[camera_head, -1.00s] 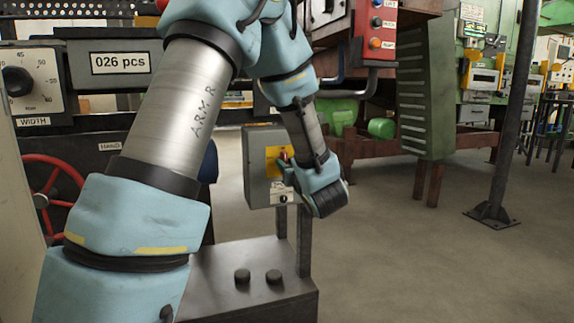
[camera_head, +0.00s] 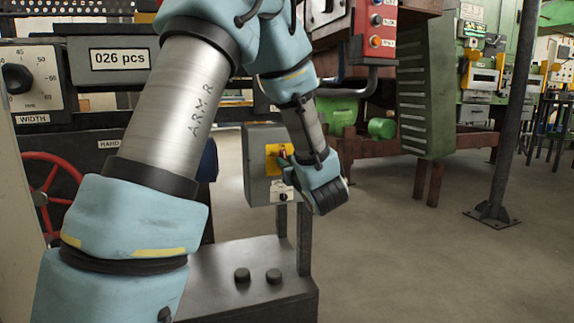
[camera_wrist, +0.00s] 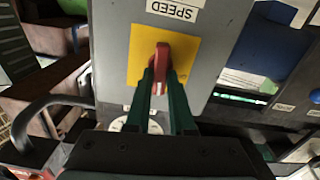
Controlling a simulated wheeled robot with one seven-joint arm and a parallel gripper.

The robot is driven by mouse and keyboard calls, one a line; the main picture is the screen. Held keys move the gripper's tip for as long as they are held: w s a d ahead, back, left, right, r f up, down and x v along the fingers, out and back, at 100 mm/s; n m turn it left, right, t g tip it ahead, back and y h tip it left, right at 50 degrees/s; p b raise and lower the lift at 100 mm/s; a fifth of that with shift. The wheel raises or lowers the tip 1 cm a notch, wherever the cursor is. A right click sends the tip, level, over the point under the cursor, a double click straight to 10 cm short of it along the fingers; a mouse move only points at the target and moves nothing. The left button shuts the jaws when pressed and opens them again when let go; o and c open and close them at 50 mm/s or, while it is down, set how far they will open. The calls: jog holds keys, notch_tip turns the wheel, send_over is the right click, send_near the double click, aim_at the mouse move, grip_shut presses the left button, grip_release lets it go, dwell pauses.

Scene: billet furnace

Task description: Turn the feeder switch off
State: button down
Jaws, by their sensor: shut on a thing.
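The feeder switch is a red handle (camera_wrist: 163,62) on a yellow plate (camera_wrist: 144,43), on the front of a grey box (camera_head: 258,181). In the wrist view my gripper (camera_wrist: 162,82) has its two dark green fingers closed on the handle. The fingers hide part of the handle's lower end. In the head view the yellow plate (camera_head: 271,160) shows on the box, and my wrist covers much of the handle and the fingertips.
A label reading SPEED (camera_wrist: 176,9) and a round dial (camera_wrist: 137,127) are on the same box. The box stands on posts above a dark metal base (camera_head: 235,285). A red handwheel (camera_head: 50,190) is at the left. Open floor lies to the right.

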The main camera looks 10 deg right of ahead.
jog(key=shift+a+f+n+b, duration=0.1)
jog(key=shift+f+n+b, duration=0.05)
jog(key=shift+n+b, duration=2.5)
jog(key=shift+a+f+n+b, duration=0.1)
jog(key=shift+n+b, duration=2.25)
jog(key=shift+n, duration=0.55)
jog(key=shift+a+f+n+b, duration=0.1)
jog(key=shift+f+n+b, duration=0.05)
jog(key=shift+n+b, duration=2.5)
jog(key=shift+n, duration=0.3)
jog(key=c, duration=0.8)
grip_release()
jog(key=shift+r, duration=0.1)
jog(key=shift+s, duration=0.1)
